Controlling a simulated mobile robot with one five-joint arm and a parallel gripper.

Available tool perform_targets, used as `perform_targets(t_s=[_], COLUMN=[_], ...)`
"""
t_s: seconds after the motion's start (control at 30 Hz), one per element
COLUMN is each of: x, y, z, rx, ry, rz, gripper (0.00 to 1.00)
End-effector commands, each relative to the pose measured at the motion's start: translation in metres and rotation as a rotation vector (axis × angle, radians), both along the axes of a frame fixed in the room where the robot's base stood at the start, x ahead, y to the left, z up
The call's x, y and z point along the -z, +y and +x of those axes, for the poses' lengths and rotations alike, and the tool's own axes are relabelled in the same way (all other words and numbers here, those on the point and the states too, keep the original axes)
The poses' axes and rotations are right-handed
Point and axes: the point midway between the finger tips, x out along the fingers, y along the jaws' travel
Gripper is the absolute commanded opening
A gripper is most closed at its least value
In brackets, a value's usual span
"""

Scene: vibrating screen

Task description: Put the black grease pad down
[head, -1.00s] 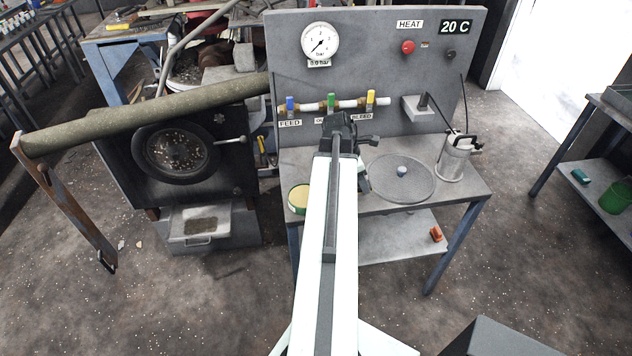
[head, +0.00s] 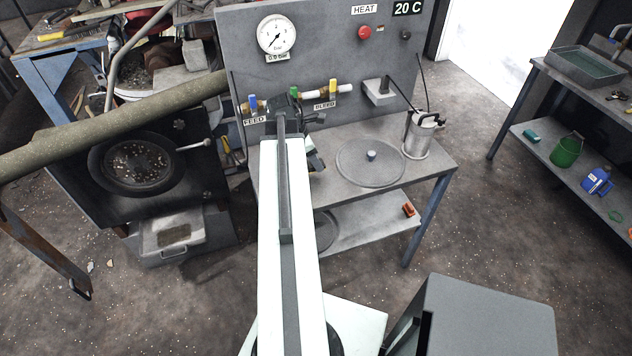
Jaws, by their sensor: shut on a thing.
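My gripper (head: 298,116) is at the far end of my white arm, over the left part of the grey bench (head: 436,167), close to the upright panel. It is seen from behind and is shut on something. The black grease pad cannot be made out apart from the dark gripper parts, and my arm hides much of that spot. I cannot tell whether it touches the bench top.
A round plate with a small knob (head: 370,168) and a metal can (head: 418,136) stand on the bench to the right. The panel (head: 330,45) carries a gauge (head: 285,36) and coloured valves. An orange block (head: 408,209) lies on the lower shelf.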

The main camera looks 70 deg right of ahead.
Motion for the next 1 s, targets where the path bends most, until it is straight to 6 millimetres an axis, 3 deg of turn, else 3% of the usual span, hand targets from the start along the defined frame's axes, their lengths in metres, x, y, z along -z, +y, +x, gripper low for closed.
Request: perform_targets(t_s=[0.03, 0.23, 0.47, 0.7, 1.0], x=[0.016, 0.058, 0.063, 0.099, 0.097], y=[0.000, 0.000, 0.000, -0.001, -0.001], z=[0.000, 0.000, -0.001, -0.001, -0.001], rx=[0.000, 0.000, 0.001, 0.001, 0.002], ry=[0.000, 0.000, 0.000, 0.000, 0.000], rz=[0.000, 0.000, 0.000, 0.000, -0.001], gripper=[0.01, 0.01, 0.01, 0.01, 0.01])
